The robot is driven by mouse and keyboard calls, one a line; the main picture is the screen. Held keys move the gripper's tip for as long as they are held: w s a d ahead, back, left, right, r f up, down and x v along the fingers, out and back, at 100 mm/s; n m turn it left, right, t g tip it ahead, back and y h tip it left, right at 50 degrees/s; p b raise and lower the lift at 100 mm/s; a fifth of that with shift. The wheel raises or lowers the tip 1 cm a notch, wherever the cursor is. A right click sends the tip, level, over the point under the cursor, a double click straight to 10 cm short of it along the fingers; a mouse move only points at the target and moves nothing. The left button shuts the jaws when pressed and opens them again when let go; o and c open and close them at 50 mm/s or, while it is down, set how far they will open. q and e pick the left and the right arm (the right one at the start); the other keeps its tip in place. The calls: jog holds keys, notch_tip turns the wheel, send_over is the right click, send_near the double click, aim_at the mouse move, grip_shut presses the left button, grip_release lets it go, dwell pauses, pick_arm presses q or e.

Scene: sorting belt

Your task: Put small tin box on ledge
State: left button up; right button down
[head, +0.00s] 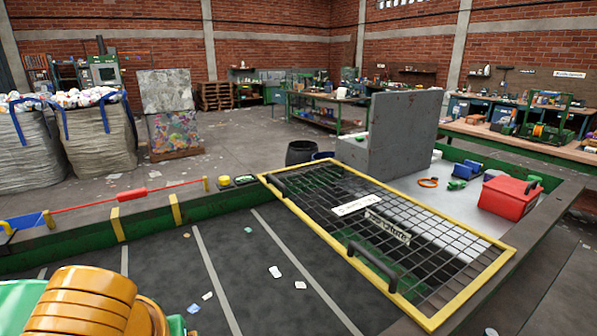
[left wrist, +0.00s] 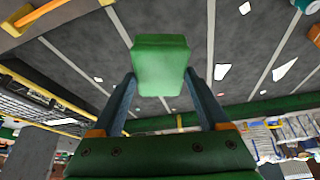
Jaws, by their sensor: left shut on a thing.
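In the left wrist view, my left gripper (left wrist: 160,80) is shut on a small green box (left wrist: 160,52), which looks like the small tin box. One blue-grey finger is on each side of it, and the box sticks out past the fingertips. The dark belt (left wrist: 215,65) shows behind it. The held box and the gripper do not show in the head view, where only part of my arm is at the lower left. A pale metal surface (head: 463,217) at the right may be the ledge; I cannot tell for sure. My right gripper is not in view.
A yellow-framed mesh guard (head: 450,308) with dark handles lies between the belt (head: 262,310) and the metal surface. An upright grey panel (head: 405,130) stands behind. A red toolbox (head: 508,197), an orange ring (head: 428,182) and small green and blue items occupy the surface. Scraps lie on the belt.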

pick_arm(q)
jog(key=shift+s+d+m, duration=0.3)
jog(key=shift+s, duration=0.15)
jog(key=shift+w+a, duration=0.1)
jog(key=shift+w, duration=0.05)
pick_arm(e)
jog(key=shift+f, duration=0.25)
